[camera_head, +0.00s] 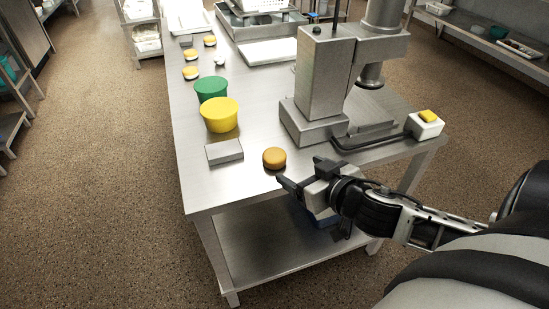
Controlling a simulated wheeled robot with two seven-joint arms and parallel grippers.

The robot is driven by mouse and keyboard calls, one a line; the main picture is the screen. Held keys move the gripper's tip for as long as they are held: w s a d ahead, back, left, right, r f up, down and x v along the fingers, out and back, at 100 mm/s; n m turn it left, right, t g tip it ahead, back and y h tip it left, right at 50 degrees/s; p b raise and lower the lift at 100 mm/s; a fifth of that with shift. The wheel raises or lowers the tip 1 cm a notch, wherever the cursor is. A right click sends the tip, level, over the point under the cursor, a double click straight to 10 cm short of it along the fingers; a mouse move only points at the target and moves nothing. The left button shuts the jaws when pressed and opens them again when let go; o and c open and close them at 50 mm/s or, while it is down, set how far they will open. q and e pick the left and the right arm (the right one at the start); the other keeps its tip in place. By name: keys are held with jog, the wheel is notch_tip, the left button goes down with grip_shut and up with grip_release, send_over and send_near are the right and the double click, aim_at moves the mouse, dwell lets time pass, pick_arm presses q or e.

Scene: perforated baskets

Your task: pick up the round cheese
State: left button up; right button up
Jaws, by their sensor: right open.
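The round cheese (274,158) is a small orange-brown disc lying flat on the steel table (190,170), near its front edge. My right gripper (298,172) comes in from the right at the table's front edge. Its fingers are open, and it is just right of and nearer than the cheese. The fingers look apart from the cheese, with nothing between them. My left gripper is not in view.
A grey block (224,151) lies left of the cheese. Behind it stand a yellow tub (220,115) and a green tub (211,89). A grey machine (322,85) stands behind the cheese, with a yellow-button box (426,125) to its right. Several small round items lie farther back.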

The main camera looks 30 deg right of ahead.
aim_at(278, 157)
jog(key=x, duration=0.6)
jog(key=shift+w+f, duration=0.1)
jog(key=shift+w, duration=0.05)
jog(key=shift+x, duration=2.8)
jog(key=shift+a, duration=0.2)
jog(key=c, duration=1.1)
jog(key=shift+o, duration=0.2)
